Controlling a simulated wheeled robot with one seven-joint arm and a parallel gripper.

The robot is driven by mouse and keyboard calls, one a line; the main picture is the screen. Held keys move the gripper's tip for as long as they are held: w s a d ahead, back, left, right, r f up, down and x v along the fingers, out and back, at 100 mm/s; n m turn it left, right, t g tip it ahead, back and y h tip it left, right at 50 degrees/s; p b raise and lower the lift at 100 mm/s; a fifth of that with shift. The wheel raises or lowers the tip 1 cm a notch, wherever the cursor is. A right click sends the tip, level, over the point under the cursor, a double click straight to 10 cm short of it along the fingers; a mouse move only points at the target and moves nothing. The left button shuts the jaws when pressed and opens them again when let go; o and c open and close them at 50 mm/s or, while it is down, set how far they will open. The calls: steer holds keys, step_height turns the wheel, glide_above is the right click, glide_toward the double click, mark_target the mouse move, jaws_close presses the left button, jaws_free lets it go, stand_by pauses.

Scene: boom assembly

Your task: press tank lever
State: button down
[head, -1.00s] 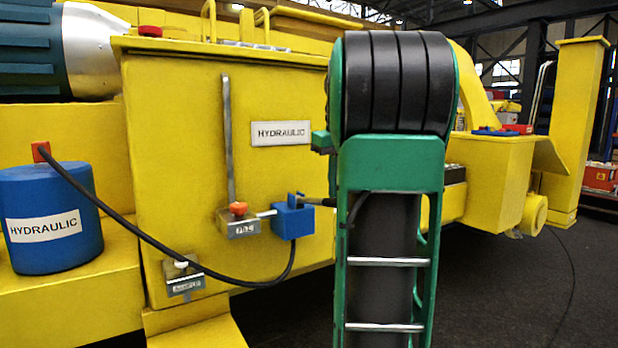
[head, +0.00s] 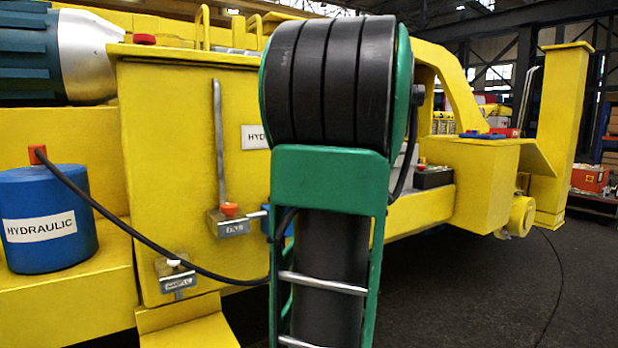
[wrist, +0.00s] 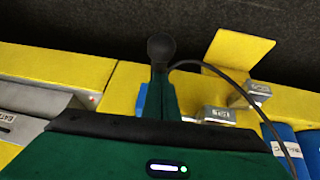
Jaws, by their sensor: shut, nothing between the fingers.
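The yellow tank (head: 165,130) with a partly covered HYDRAULIC label (head: 255,137) stands left of centre in the head view. An upright grey bar (head: 219,140), which may be the lever, runs down its front to a grey valve block (head: 232,228) with an orange-red knob (head: 229,209). Below left is a smaller valve block (head: 178,283) with a pale knob. Contact with the tank cannot be told.
A black hose (head: 130,236) runs from the blue HYDRAULIC drum (head: 48,222) to a blue coupling (head: 284,224), mostly hidden by my arm. A yellow plate (head: 190,325) juts out below the tank. Dark floor (head: 470,290) at the right is open.

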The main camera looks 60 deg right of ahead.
steer(key=shift+s+a+f, duration=0.15)
steer(key=shift+s+f, duration=0.05)
steer(key=shift+f, duration=0.5)
steer(key=shift+w+r, duration=0.1)
steer(key=shift+r, duration=0.35)
steer(key=w+v, duration=0.1)
steer(key=v, duration=1.2)
steer(key=shift+r, duration=0.65)
steer(key=shift+w+f, duration=0.1)
